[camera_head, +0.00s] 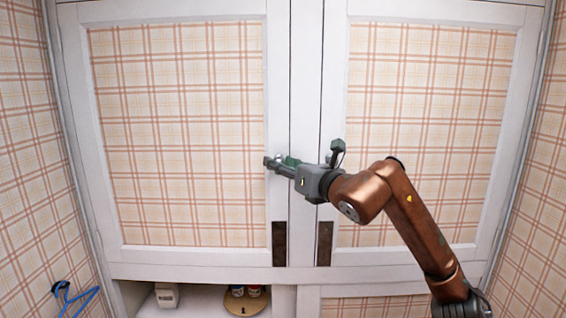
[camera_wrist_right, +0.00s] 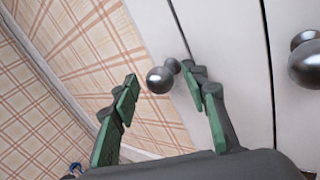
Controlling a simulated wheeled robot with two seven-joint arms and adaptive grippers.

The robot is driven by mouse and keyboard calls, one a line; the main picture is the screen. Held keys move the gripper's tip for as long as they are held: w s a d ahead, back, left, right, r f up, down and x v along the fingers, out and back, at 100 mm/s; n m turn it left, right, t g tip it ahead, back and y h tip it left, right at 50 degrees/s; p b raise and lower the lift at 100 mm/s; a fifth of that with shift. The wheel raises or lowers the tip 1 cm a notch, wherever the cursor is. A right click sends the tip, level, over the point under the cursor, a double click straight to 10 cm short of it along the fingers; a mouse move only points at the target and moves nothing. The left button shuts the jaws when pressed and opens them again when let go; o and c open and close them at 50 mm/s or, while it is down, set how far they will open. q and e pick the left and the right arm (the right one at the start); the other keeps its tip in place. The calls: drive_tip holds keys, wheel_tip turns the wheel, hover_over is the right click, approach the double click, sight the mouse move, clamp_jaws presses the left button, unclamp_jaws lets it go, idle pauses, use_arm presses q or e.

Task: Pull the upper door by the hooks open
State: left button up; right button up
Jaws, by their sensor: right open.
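The upper cabinet has a left door (camera_head: 180,130) and a right door (camera_head: 430,120), both shut, with white frames and plaid panels. My right gripper (camera_head: 276,163) is in front of the left door's inner edge. In the right wrist view its green-padded fingers (camera_wrist_right: 165,92) are open. My left gripper is out of view.
Dark plates (camera_head: 279,243) sit at the lower inner corners of the doors. Below, an open shelf (camera_head: 205,300) holds a white item (camera_head: 166,294) and small jars by a round wooden piece (camera_head: 245,303). A blue hook (camera_head: 74,296) is on the left wall.

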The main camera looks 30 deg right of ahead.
drive_tip(key=shift+c, duration=0.2)
clamp_jaws()
idle(0.4)
